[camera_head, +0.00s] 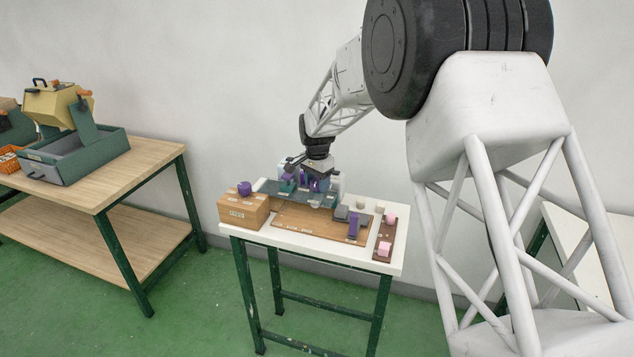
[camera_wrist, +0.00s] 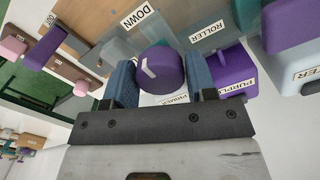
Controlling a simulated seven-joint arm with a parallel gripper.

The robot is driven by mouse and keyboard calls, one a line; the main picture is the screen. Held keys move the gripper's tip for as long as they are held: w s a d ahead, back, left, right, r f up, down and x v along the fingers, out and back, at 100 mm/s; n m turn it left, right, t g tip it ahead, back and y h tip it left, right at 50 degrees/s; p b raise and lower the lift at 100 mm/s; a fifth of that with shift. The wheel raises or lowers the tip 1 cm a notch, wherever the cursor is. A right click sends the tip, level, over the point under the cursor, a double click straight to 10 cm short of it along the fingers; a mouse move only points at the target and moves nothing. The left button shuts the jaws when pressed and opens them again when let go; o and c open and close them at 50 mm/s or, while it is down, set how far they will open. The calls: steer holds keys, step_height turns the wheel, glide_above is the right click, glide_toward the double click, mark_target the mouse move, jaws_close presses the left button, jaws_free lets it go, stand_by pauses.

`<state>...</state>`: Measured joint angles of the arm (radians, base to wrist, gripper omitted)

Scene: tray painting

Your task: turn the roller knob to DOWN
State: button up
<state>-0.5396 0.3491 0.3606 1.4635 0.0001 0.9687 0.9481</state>
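The roller knob (camera_wrist: 161,71) is a round purple knob with a short white mark on its face, in the wrist view. A DOWN label (camera_wrist: 139,17) stands above and left of the knob, and a ROLLER label (camera_wrist: 207,31) above and right. My gripper (camera_wrist: 161,78) has its blue fingers on either side of the knob, with no clear gap; it looks shut on it. In the head view my gripper (camera_head: 313,182) is low over the back of the white table, where the knob is hidden.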

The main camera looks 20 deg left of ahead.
mark_target(317, 180)
steer(key=o, duration=0.3)
steer(key=shift+o, duration=0.2)
steer(key=shift+r, duration=0.15)
steer(key=shift+r, duration=3.8)
